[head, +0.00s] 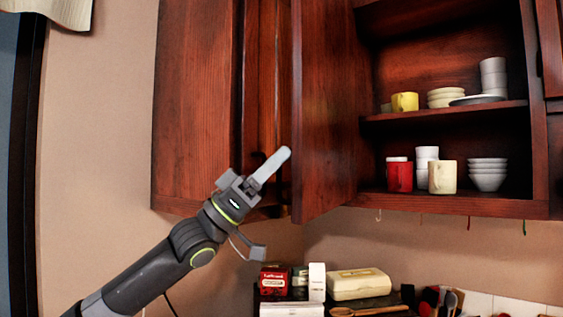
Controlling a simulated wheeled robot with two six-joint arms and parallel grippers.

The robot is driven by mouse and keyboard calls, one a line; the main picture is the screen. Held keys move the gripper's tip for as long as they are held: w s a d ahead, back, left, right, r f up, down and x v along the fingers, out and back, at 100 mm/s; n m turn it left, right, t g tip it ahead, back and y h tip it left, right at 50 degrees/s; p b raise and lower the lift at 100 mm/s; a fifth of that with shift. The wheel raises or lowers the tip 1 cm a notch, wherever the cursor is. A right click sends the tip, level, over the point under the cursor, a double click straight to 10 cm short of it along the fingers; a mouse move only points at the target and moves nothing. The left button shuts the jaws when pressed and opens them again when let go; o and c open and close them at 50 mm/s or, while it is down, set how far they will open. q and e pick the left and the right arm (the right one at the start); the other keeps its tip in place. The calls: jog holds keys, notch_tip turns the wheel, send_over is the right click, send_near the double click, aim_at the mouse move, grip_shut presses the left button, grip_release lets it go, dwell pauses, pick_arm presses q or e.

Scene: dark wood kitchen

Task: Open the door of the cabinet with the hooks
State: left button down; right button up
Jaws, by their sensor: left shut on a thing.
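The dark red wood cabinet (538,130) hangs on the wall, with small hooks (524,228) under its bottom edge. Its door (325,120) stands swung well open toward me, so both shelves show. My left gripper (280,160) is at the lower outer side of this door, close to its free edge. It is shut on the door's dark handle (285,211), which is mostly hidden by the gripper and the door edge. My right gripper is not in view.
Inside are a yellow mug (405,102), a red mug (399,177), a cream mug (442,178) and stacked bowls (488,174). Another cabinet front (195,105) is to the left. Below, the counter holds boxes, a cream container (358,284) and a wooden spoon (368,311).

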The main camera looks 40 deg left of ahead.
pick_arm(q)
jog(key=shift+w+a+r, duration=0.1)
jog(key=shift+a+r, duration=0.05)
jog(key=shift+a, duration=0.15)
jog(key=c, duration=1.6)
grip_release()
jog(key=shift+c, duration=0.2)
jog(key=shift+o, duration=0.7)
jog(key=shift+w, duration=0.25)
jog(key=shift+d, duration=0.1)
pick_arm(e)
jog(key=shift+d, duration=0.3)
pick_arm(q)
jog(key=shift+s, duration=0.1)
jog(key=shift+f, duration=0.25)
